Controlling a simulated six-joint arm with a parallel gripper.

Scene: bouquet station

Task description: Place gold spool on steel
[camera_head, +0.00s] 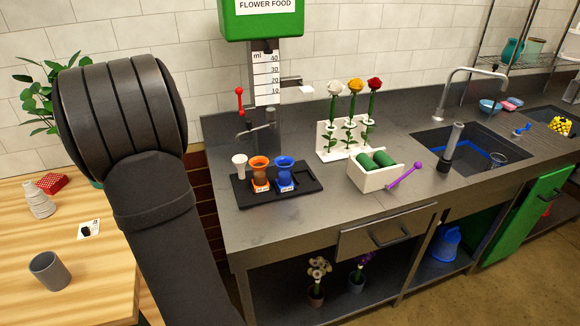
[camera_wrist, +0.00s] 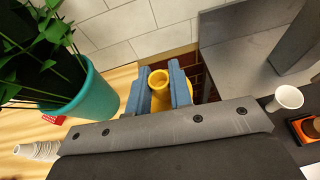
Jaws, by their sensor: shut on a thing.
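The gold spool (camera_wrist: 159,90) is between the blue fingers of my gripper (camera_wrist: 161,78) in the wrist view, and the fingers are shut on it. Its open top ring shows; its lower part is partly hidden behind the gripper's body. In the head view my arm hides the gripper and the spool. The steel counter (camera_head: 290,218) runs across the middle and right of the head view. In the wrist view its steel (camera_wrist: 232,55) lies to the right of the spool. The spool appears over the gap between the wooden table and the counter.
A black tray (camera_head: 304,195) with cups stands on the counter's left part. Behind and right are a flower rack (camera_head: 325,142), a white box (camera_head: 368,180) with green rolls and a purple tool (camera_head: 404,176). A potted plant (camera_wrist: 92,95) is left of my gripper. The counter's front strip is bare.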

